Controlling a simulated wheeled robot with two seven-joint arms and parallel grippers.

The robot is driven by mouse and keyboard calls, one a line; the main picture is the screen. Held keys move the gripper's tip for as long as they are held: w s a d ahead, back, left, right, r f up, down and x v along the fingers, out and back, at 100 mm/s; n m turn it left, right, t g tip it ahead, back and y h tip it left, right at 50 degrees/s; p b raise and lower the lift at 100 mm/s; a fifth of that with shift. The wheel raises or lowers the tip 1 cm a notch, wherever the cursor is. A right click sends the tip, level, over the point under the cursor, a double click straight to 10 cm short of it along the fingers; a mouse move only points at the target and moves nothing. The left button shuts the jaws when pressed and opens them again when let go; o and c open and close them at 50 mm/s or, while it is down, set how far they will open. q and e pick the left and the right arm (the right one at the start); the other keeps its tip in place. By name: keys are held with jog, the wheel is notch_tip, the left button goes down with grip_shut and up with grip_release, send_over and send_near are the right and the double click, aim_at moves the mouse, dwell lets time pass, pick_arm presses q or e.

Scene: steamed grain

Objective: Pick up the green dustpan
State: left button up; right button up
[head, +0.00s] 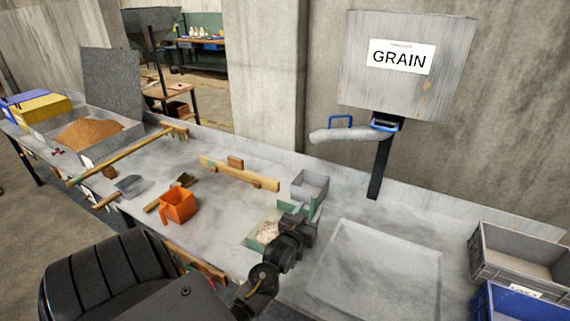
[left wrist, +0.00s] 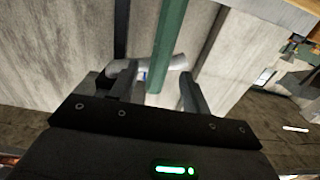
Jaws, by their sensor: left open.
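The green dustpan (head: 254,241) lies on the grey worktop in the middle of the head view, with pale grain-like material in it. My left gripper (head: 308,214) is at its right side and hides part of it. A green upright piece shows just beyond the gripper. In the left wrist view my left gripper (left wrist: 158,88) is open, and a green bar (left wrist: 171,40), seemingly the dustpan's handle, lines up with the gap between the fingers. I cannot tell whether it touches them. My right gripper is not in view.
A grey bin (head: 310,184) stands close behind the gripper. An orange container (head: 178,205), a wooden bar (head: 240,174) and a long rake (head: 125,156) lie to the left. A raised grey panel (head: 365,268) is at right, beside grey (head: 520,262) and blue (head: 515,306) crates.

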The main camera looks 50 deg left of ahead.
aim_at(312, 206)
pick_arm(q)
jog(key=x, duration=0.3)
jog(key=shift+w+f+p, duration=0.1)
jog(key=shift+w+p, duration=0.2)
jog(key=shift+w, duration=0.05)
jog(key=shift+s, duration=0.1)
grip_shut()
dwell(1.0)
